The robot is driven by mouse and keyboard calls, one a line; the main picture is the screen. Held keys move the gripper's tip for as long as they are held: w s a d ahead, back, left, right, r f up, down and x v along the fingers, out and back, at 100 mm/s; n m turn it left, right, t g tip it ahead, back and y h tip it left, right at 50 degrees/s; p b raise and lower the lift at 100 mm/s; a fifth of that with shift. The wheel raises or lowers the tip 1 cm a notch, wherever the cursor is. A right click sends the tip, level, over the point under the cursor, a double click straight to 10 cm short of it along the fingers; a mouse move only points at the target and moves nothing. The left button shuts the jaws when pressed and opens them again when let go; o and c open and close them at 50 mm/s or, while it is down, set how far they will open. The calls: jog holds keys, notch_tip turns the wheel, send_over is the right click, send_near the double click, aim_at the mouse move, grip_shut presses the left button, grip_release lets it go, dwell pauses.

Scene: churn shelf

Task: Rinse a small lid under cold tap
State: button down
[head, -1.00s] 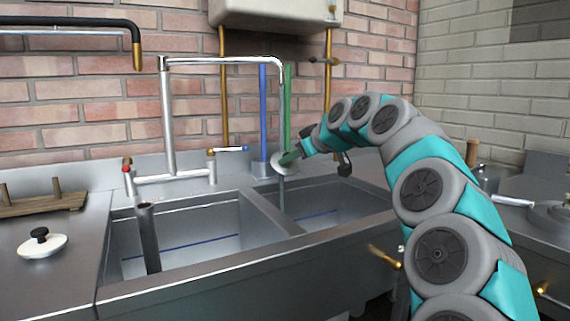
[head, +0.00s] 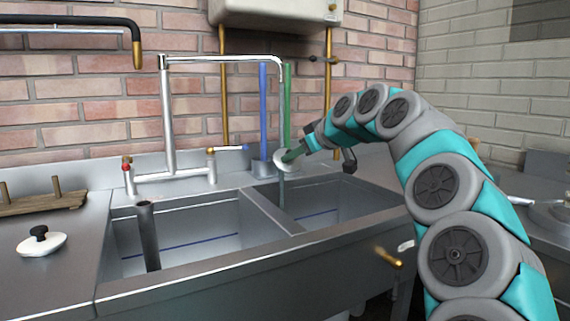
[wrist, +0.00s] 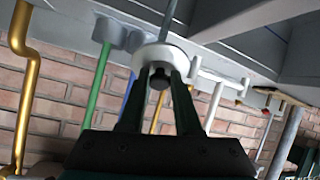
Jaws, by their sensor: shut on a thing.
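A small white lid (head: 280,161) is tilted on its side over the right sink basin, below the end of the tap spout (head: 283,72). My gripper (head: 291,155) is shut on the lid's dark knob; the wrist view shows both fingers (wrist: 160,76) on it and the white disc (wrist: 150,54) beyond. A thin grey-blue streak (head: 282,190) runs below the lid into the basin and looks like water. Flow between spout and lid is hard to make out against the green rod.
The double sink (head: 255,262) has an upright grey pipe (head: 148,237) in its left basin. Blue (head: 263,112) and green (head: 287,105) rods stand behind the lid. Another white lid (head: 42,244) and a wooden rack (head: 42,203) rest on the left counter. A brass valve (head: 388,257) is at the front.

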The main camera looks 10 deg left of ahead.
jog(key=b+v, duration=0.1)
jog(key=v, duration=0.8)
jog(key=shift+s+a, duration=0.25)
jog(key=shift+s, duration=0.25)
dwell(0.8)
